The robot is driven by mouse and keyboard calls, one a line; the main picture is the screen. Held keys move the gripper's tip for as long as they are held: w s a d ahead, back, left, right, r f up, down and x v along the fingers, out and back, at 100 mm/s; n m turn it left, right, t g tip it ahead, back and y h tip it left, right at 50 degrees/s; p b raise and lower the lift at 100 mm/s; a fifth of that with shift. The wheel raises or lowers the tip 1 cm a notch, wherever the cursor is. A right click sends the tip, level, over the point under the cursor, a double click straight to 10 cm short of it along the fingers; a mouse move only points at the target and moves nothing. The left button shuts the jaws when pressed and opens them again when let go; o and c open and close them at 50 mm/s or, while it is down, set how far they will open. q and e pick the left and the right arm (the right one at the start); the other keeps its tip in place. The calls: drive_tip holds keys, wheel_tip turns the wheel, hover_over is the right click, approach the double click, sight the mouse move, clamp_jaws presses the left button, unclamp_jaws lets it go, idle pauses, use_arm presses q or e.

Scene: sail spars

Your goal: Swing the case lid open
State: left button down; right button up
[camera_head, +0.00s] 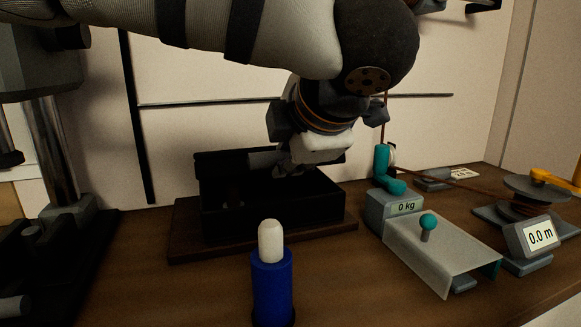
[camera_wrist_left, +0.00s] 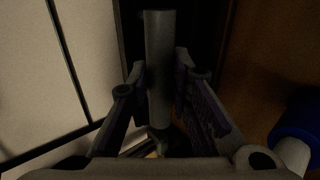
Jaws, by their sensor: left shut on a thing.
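The black case (camera_head: 270,222) sits on a brown wooden board near the wall; its dark inside faces up. The lid (camera_head: 215,157) shows as a dark upright strip along the back of the case, partly hidden by my left gripper; its exact angle is hard to tell. My left gripper (camera_head: 283,165) is over the back of the case, shut on a grey cylindrical bar (camera_head: 264,159), which looks like the lid's handle. In the left wrist view the bar (camera_wrist_left: 160,65) stands between the two fingers. My right gripper is not in view.
A blue cylinder with a white top (camera_head: 271,280) stands in front of the case. Dark equipment stands at left.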

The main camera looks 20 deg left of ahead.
use_arm(q)
drive_tip(key=shift+w+a+r, duration=0.2)
drive_tip(key=shift+w+r, duration=0.05)
drive_tip(key=shift+r, duration=0.35)
drive_tip(key=shift+w+a+r, duration=0.15)
drive_tip(key=shift+w+r, duration=0.1)
drive_tip(key=shift+r, duration=0.3)
drive_tip(key=shift+w+a+r, duration=0.2)
drive_tip(key=shift+w+r, duration=0.05)
drive_tip(key=shift+r, duration=0.35)
drive_tip(key=shift+w+a+r, duration=0.35)
drive_tip(key=shift+w+r, duration=0.15)
drive_tip(key=shift+r, duration=0.2)
drive_tip(key=shift+w+a+r, duration=0.35)
drive_tip(key=shift+w+r, duration=0.2)
drive_tip(key=shift+r, duration=0.2)
drive_tip(key=shift+w+a+r, duration=0.35)
drive_tip(key=shift+w+r, duration=0.15)
drive_tip(key=shift+r, duration=0.2)
drive_tip(key=shift+w+a+r, duration=0.65)
drive_tip(key=shift+w+r, duration=0.15)
drive_tip(key=shift+w, duration=0.15)
drive_tip(key=shift+w+a+r, duration=0.65)
drive_tip(key=shift+w+r, duration=0.15)
drive_tip(key=shift+w, duration=0.15)
drive_tip(key=shift+w+a+r, duration=0.3)
drive_tip(key=shift+w, duration=0.2)
drive_tip(key=c, duration=1.4)
unclamp_jaws()
